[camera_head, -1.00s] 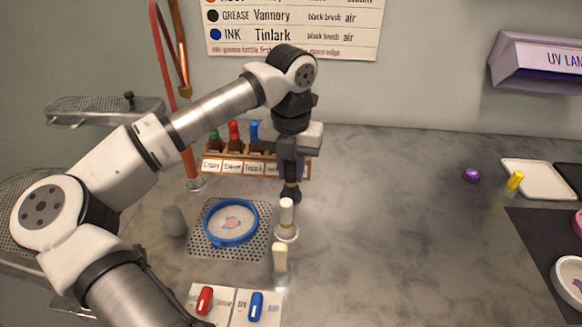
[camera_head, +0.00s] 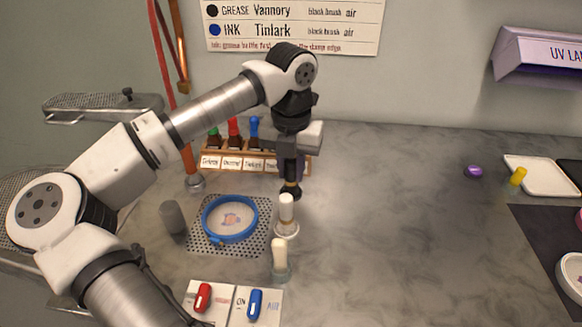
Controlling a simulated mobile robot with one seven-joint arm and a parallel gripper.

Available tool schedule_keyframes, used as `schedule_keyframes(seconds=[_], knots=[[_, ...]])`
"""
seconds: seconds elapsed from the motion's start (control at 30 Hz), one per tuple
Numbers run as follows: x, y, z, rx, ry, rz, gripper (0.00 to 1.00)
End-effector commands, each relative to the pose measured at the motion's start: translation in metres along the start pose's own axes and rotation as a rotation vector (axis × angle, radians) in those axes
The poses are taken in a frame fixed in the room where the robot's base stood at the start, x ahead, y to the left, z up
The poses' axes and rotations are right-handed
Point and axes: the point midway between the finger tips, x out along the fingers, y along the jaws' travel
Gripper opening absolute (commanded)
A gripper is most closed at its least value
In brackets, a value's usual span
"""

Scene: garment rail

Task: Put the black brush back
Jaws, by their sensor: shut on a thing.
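My gripper (camera_head: 290,172) points down over the bench, just right of the bottle rack, and is shut on a dark, slim piece. This piece looks like the black brush (camera_head: 291,189), with a dull gold band near its lower end. The fingers and arm hide most of it. A cream upright piece (camera_head: 279,252) in a small clear base stands nearer the front.
A blue ring frame (camera_head: 206,222) lies on a perforated plate (camera_head: 262,243) left of the uprights. The wooden rack (camera_head: 212,148) holds several colour-topped bottles behind. Red (camera_head: 203,297) and blue (camera_head: 255,303) switches are at the front.

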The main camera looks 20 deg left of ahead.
Motion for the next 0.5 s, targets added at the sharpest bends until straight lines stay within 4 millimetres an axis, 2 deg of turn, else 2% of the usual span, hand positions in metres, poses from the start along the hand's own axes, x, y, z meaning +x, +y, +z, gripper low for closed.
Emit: schedule_keyframes(seconds=[0.3,0.33,0.5], knots=[[0.0,0.0,0.0,0.0,0.0,-0.001,0.0],[0.0,0.0,0.0,0.0,0.0,-0.001,0.24],[0.0001,0.0,-0.0001,0.0,0.0,-0.001,0.47]])
